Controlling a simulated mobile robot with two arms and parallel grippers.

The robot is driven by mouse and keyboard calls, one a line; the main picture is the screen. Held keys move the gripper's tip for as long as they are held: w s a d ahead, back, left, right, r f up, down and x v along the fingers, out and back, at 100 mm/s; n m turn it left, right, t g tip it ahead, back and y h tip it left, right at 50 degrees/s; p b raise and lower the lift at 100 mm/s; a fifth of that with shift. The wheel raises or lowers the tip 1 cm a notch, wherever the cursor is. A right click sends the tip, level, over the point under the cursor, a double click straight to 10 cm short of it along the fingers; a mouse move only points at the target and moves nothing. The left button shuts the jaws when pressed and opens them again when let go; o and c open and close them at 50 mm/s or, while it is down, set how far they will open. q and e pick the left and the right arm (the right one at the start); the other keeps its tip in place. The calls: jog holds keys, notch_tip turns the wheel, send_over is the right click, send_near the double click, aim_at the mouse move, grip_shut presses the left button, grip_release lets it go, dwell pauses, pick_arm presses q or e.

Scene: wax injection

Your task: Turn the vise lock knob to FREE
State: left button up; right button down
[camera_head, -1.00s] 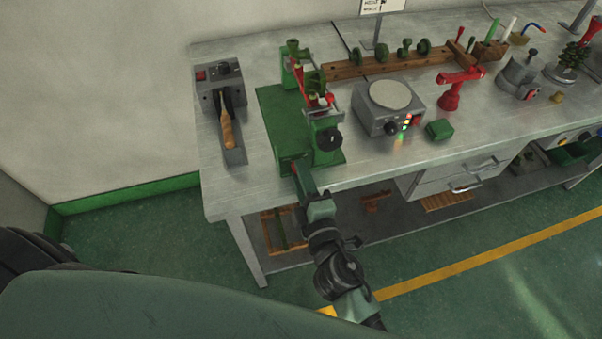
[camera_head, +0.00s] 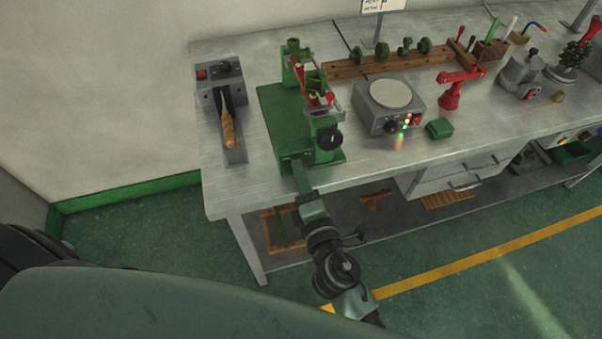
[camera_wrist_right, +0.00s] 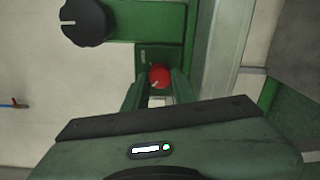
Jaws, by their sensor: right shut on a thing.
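The green vise (camera_head: 270,105) stands at the front left of the workbench, with a black knob (camera_head: 329,139) on its front. In the right wrist view the red lock knob (camera_wrist_right: 159,76) sits on a green plate of the vise, with a pale mark on its face. My right gripper (camera_wrist_right: 158,88) has its two fingers on either side of the red knob and is shut on it. In the head view this gripper (camera_head: 300,168) is at the vise's lower front edge and hides the red knob. No label wording is readable. My left gripper is not in view.
The black knob (camera_wrist_right: 84,20) also shows at upper left in the wrist view. A grey hot-plate box (camera_head: 378,118) stands right of the vise. A grey unit with a wooden-handled tool (camera_head: 228,130) stands left. Floor in front of the bench is clear.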

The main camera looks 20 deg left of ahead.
jog(key=shift+f, duration=0.1)
jog(key=c, duration=1.1)
grip_release()
jog(key=shift+c, duration=0.2)
jog(key=b+v, duration=0.1)
jog(key=v, duration=0.6)
jog(key=shift+s+d, duration=0.25)
jog(key=shift+s, duration=0.1)
jog(key=s+d+f+m+g+h, duration=0.25)
jog(key=d+f+m, duration=0.4)
jog(key=f, duration=1.05)
jog(key=s+d+f+m+g+h, duration=0.1)
jog(key=d+f+m+g+h, duration=0.25)
jog(key=d+f, duration=0.9)
jog(key=s+d+f+m+g+h, duration=0.1)
jog(key=s+d+f+m+g, duration=0.15)
jog(key=s+f+m, duration=0.4)
jog(key=s+d+f+m+g+h, duration=0.15)
jog(key=s+d+f, duration=0.25)
jog(key=f, duration=0.5)
jog(key=s+d+f+m+g, duration=0.1)
jog(key=s+d+f+m, duration=0.2)
jog(key=s, duration=0.5)
jog(key=s+d+f+m+g+h, duration=0.1)
jog(key=s+d+f+m+g, duration=0.1)
jog(key=s, duration=0.6)
jog(key=shift+s+d+f+m, duration=0.4)
jog(key=shift+d+f+m, duration=0.5)
jog(key=shift+d+f, duration=0.15)
